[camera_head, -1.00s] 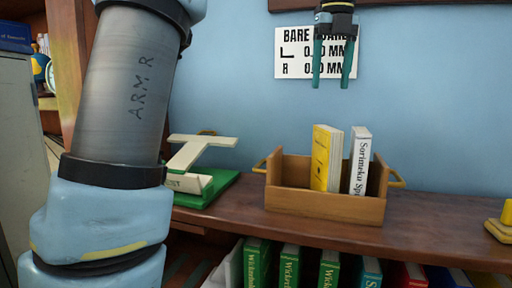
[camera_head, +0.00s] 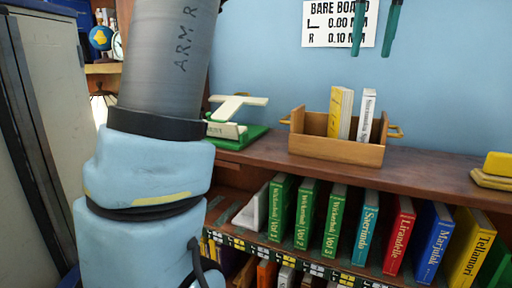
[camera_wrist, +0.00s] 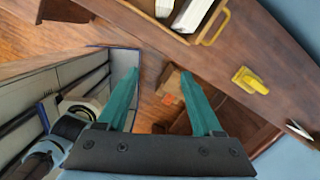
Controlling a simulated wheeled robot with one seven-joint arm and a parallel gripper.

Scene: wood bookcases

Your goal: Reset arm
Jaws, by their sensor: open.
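My gripper (camera_wrist: 160,88) is open and empty in the wrist view, its two teal fingers spread wide and pointing down over the shelf edge and floor. In the head view only its teal fingertips (camera_head: 375,45) show at the top edge, in front of the wall sign, well above the shelf top. My arm fills the left of the head view, upright.
On the shelf top (camera_head: 440,177) stand a wooden box (camera_head: 335,147) with a yellow and a white book, a green-and-white stand (camera_head: 238,133) and a yellow block (camera_head: 497,168). Several books fill the shelf below. A grey cabinet (camera_head: 55,110) stands at left.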

